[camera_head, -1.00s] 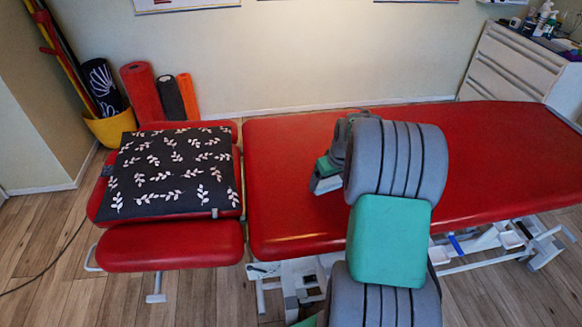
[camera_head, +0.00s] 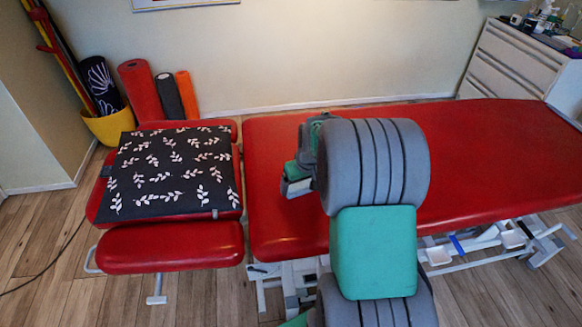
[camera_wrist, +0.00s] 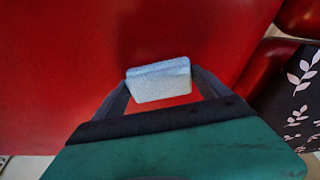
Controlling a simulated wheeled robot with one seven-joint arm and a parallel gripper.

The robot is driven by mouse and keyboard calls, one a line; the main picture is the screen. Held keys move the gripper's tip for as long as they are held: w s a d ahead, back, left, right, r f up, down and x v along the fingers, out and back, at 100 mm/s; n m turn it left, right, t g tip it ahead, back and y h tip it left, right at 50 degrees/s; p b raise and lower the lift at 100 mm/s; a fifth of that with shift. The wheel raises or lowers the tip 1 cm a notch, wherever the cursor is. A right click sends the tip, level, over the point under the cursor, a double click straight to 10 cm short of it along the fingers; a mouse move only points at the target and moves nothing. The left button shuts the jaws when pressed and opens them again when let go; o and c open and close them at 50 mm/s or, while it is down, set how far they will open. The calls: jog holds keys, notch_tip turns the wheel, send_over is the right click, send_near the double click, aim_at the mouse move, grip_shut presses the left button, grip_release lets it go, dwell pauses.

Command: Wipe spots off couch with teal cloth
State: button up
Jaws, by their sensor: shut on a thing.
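The red couch (camera_head: 480,150) spans the middle and right of the head view; its red surface also fills much of the wrist view (camera_wrist: 60,70). My gripper (camera_wrist: 160,84) is shut on a small pale-blue, folded-looking block, which I take to be the cloth (camera_wrist: 160,79); it looks paler than teal. The cloth is over the red surface; I cannot tell whether it touches. In the head view my gripper (camera_head: 298,184) is over the left part of the main section, and my arm hides some of the couch. I can make out no spots.
A black leaf-patterned cover (camera_head: 175,172) lies on the couch's left section, beyond a gap. A yellow bucket (camera_head: 110,127) and rolled mats (camera_head: 142,90) stand by the wall. A white drawer cabinet (camera_head: 510,60) stands at the back right.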

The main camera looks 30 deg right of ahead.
jog(key=shift+w+a, duration=0.2)
jog(key=shift+a, duration=0.65)
jog(key=shift+w+a+r, duration=0.1)
jog(key=shift+a+r, duration=0.1)
jog(key=shift+a, duration=0.05)
notch_tip(320, 180, up, 3)
jog(key=shift+r+p, duration=0.1)
jog(key=shift+p, duration=1.05)
jog(key=shift+r+p, duration=1.5)
jog(key=shift+r, duration=0.75)
